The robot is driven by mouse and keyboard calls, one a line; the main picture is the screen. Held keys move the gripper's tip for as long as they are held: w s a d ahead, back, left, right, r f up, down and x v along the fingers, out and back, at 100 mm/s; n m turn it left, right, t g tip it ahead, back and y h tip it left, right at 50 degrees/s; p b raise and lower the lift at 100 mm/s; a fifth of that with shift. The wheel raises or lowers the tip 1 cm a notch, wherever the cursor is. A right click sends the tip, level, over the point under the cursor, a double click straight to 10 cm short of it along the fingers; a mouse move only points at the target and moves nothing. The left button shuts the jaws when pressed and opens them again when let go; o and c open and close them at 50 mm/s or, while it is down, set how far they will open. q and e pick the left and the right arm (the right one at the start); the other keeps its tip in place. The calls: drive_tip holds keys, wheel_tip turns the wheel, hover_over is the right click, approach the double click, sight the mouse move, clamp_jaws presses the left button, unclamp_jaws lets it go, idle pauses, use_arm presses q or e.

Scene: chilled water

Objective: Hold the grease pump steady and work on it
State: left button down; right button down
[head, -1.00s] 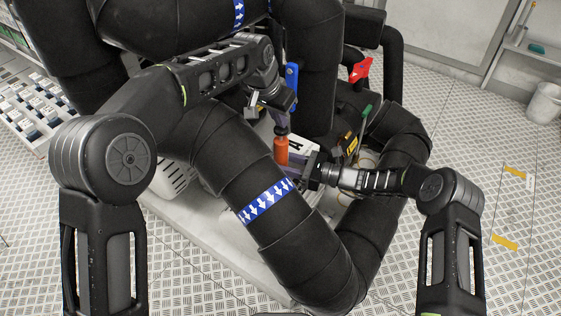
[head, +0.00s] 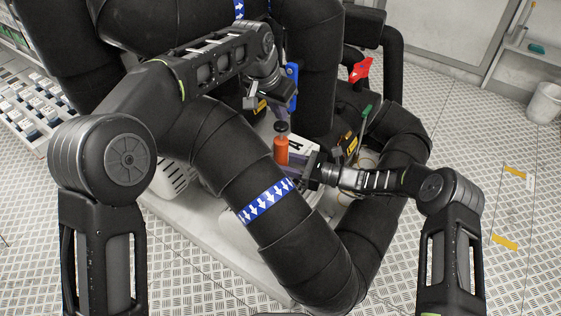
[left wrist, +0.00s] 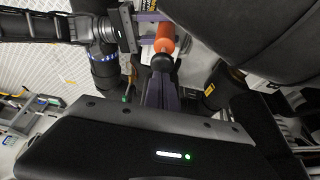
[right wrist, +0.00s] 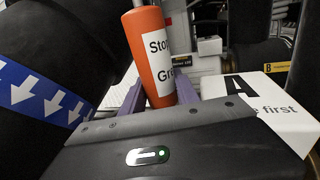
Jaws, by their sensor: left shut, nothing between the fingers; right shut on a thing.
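The grease pump is an orange cylinder (head: 281,151) with a black knob (head: 281,127) on top, standing upright. In the right wrist view the pump (right wrist: 147,50) shows a white label with partly hidden lettering. My right gripper (head: 298,164) reaches in from the right and is shut on its orange body; its fingers (right wrist: 187,92) also show in the right wrist view. My left gripper (head: 282,108) is shut and empty just above the knob. In the left wrist view its closed fingers (left wrist: 161,88) point toward the knob (left wrist: 162,63); whether they touch it I cannot tell.
Thick black pipes, one with a blue and white arrow band (head: 266,200), curve closely around the pump. A blue handle (head: 292,86), a red lever (head: 360,70) and a green handle (head: 367,111) stand nearby. A white lettered card (right wrist: 275,112) lies beside the pump.

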use_arm(q)
drive_tip(key=shift+r, duration=2.5)
use_arm(e)
drive_tip(key=c, duration=0.8)
unclamp_jaws()
drive_tip(key=shift+c, duration=0.2)
drive_tip(key=shift+d, duration=0.1)
drive_tip(key=v, duration=1.1)
drive_tip(key=shift+d, duration=0.35)
drive_tip(key=shift+s, duration=0.1)
